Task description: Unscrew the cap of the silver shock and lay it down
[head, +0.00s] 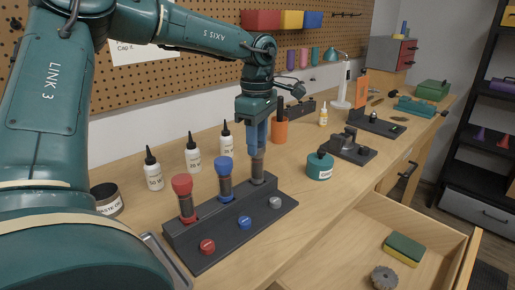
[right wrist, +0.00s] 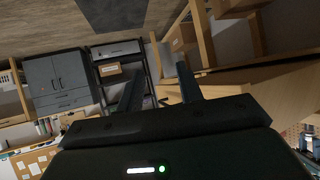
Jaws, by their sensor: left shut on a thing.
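A dark stand (head: 225,228) on the bench holds three upright shocks in a row: a red-capped one (head: 184,196), a blue-capped one (head: 225,178) and the silver shock (head: 257,170) at the right end. My left gripper (head: 257,148) points straight down over the silver shock, shut around its top. The silver cap is hidden between the fingers; I cannot tell whether it is still seated on the shock. My right gripper (right wrist: 158,92) shows in the right wrist view with its two fingers apart and nothing between them.
Red, blue and silver round markers (head: 274,202) lie along the stand's front. White bottles (head: 193,155) stand behind it, and a teal jar (head: 319,166) is to the right. Bare bench lies between stand and jar. An open drawer (head: 345,240) holds a sponge (head: 404,249) and a gear (head: 384,277).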

